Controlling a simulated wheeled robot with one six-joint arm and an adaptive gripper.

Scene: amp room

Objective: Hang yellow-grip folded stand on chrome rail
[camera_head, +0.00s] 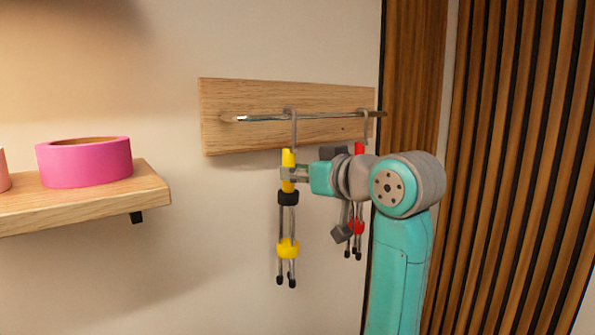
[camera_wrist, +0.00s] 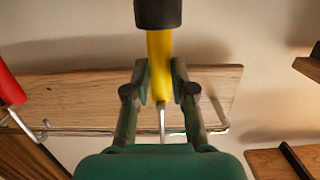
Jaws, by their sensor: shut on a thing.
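The yellow-grip folded stand (camera_head: 288,247) is upright, with its yellow and black parts above thin folded legs and black feet. My gripper (camera_head: 289,173) is shut on its upper yellow grip, which also shows between the fingers in the wrist view (camera_wrist: 160,55). The stand's grey hook (camera_head: 292,130) reaches up to the chrome rail (camera_head: 260,118), its top at rail height. I cannot tell whether the hook bears on the rail. The rail also shows in the wrist view (camera_wrist: 90,132), beyond the fingers (camera_wrist: 160,85).
A red-grip stand (camera_head: 358,226) hangs on the rail to the right, partly hidden behind my arm. The rail is fixed to a wooden board (camera_head: 225,95). A wooden shelf (camera_head: 150,190) with a pink tape roll (camera_head: 85,165) is at left. Wooden slats (camera_head: 500,150) stand at right.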

